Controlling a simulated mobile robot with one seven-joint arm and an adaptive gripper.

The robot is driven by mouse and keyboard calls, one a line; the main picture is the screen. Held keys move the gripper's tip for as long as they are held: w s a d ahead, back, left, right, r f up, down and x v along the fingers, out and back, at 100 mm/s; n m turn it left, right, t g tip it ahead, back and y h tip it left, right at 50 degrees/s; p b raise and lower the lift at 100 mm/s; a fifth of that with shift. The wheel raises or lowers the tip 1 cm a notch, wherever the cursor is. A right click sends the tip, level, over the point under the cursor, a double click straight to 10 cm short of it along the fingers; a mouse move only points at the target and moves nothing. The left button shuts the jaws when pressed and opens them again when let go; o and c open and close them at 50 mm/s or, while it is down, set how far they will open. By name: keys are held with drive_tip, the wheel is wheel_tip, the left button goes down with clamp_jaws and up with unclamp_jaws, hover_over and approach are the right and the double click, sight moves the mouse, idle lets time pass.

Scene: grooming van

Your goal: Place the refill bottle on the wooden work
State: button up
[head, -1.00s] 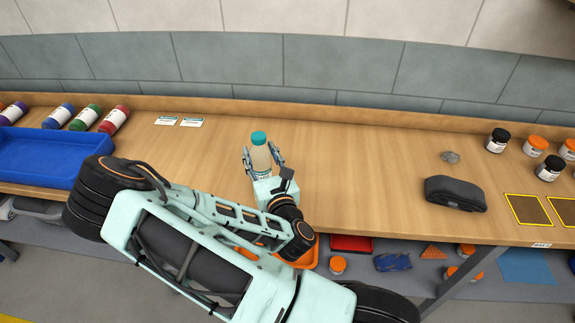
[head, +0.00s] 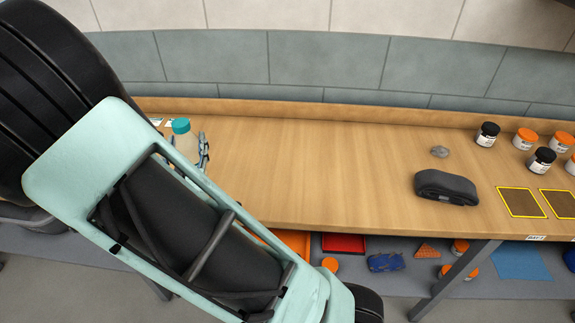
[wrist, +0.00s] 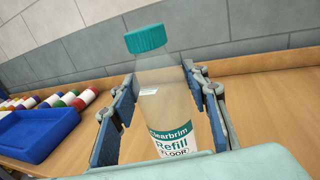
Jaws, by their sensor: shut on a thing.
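The refill bottle (wrist: 165,100) is clear with a teal cap and a white and teal label reading "Refill FLOOR". It stands nearly upright between the two fingers of my gripper (wrist: 168,105) in the wrist view, and the fingers are shut on it. In the head view the bottle (head: 186,143) shows at the left, its lower part hidden behind my arm; one finger of my gripper shows at its right side. The wooden worktop (head: 310,165) runs behind and below it. Whether the bottle's base touches the wood is hidden.
A dark grey pouch (head: 446,187), a grey lump (head: 439,151), jars with black (head: 487,134) and orange lids (head: 525,139), and yellow-edged brown squares (head: 521,202) occupy the worktop's right. A blue tray (wrist: 40,130) and coloured bottles lie left. The worktop's middle is clear.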

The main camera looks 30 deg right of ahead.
sight(177, 137)
drive_tip(key=s+a+r+m+g+h+b, duration=0.1)
drive_tip(key=s+a+r+h, duration=0.1)
drive_tip(key=s+a+r, duration=0.1)
drive_tip(key=shift+s+r+b, duration=0.1)
drive_tip(key=shift+s+b, duration=0.05)
drive_tip(key=shift+b, duration=0.25)
drive_tip(key=w+d+f, duration=0.3)
drive_tip(key=w+f, duration=0.3)
drive_tip(key=w+d+f, duration=0.3)
drive_tip(key=w+f, duration=0.3)
drive_tip(key=f, duration=0.1)
drive_tip(key=shift+w+d, duration=0.15)
drive_tip(key=shift+d, duration=0.15)
drive_tip(key=shift+f, duration=0.1)
drive_tip(key=shift+f, duration=0.15)
drive_tip(key=o, duration=1.1)
drive_tip(key=shift+o, duration=0.2)
